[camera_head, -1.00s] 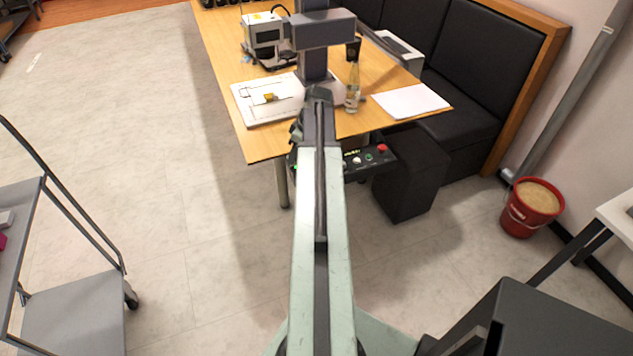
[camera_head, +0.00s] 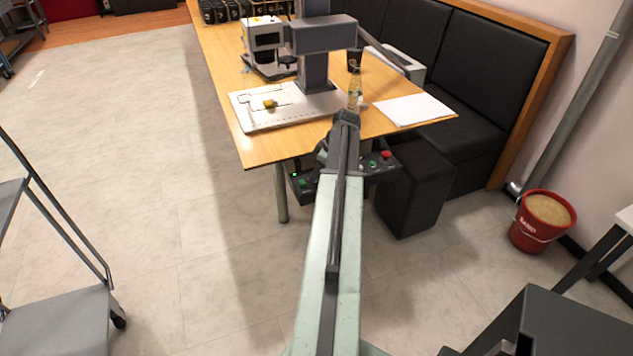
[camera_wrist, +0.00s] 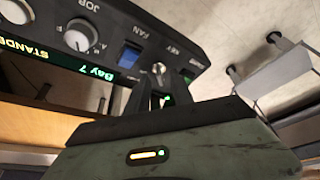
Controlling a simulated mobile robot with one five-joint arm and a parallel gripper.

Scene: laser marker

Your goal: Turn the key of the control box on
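The dark control box (camera_head: 384,168) hangs under the front edge of the table, with its middle hidden behind my arm in the head view. In the wrist view the box (camera_wrist: 95,12) appears turned over, with white dials, a blue FAN rocker switch (camera_wrist: 131,55) and a lit green display. The small round metal key switch (camera_wrist: 158,68), beside the word KEY, is just beyond my gripper (camera_wrist: 160,82). The two dark fingers stand apart on either side of the line to the key switch. Contact cannot be told. My gripper is hidden in the head view.
The wooden table (camera_head: 262,148) carries a laser marker (camera_head: 312,70), a glass bottle (camera_head: 355,90) and paper (camera_head: 413,108). A black stool (camera_head: 415,185) stands close right of the box. A grey cart (camera_head: 60,325) is at left, a red bucket (camera_head: 540,222) at right.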

